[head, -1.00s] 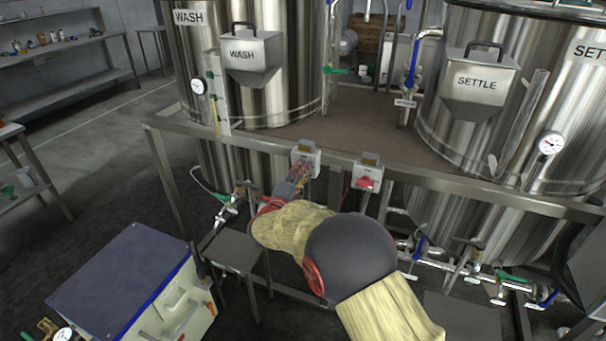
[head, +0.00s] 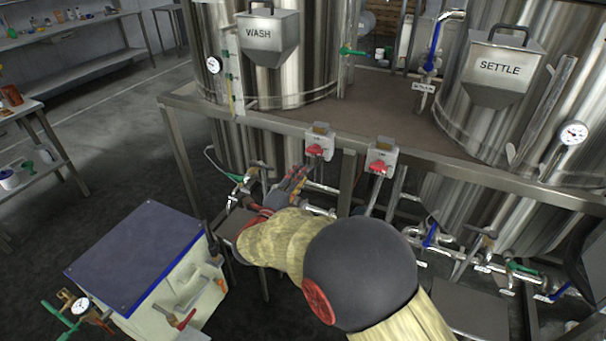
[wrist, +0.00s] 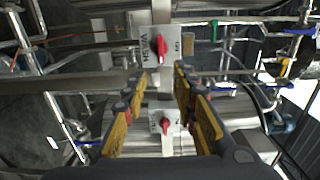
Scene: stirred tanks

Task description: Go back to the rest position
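Two small grey switch boxes with red knobs sit on the front rail of the tank stand. The left box (head: 319,142) is below the WASH tank, and the right box (head: 381,156) is nearer the SETTLE tank. My gripper (head: 297,178) is just below and left of the left box, apart from it. In the wrist view my gripper (wrist: 161,88) has its yellow and black fingers spread with nothing between them. A box marked WASH (wrist: 160,46) shows beyond the fingertips, and the other box (wrist: 166,122) shows between the fingers.
The WASH tank (head: 310,70) and SETTLE tank (head: 455,90) stand on the metal stand (head: 420,165). Pipes and valves run below. A cabinet with a blue-grey lid (head: 135,252) stands at lower left. Shelves are at far left, with open floor between.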

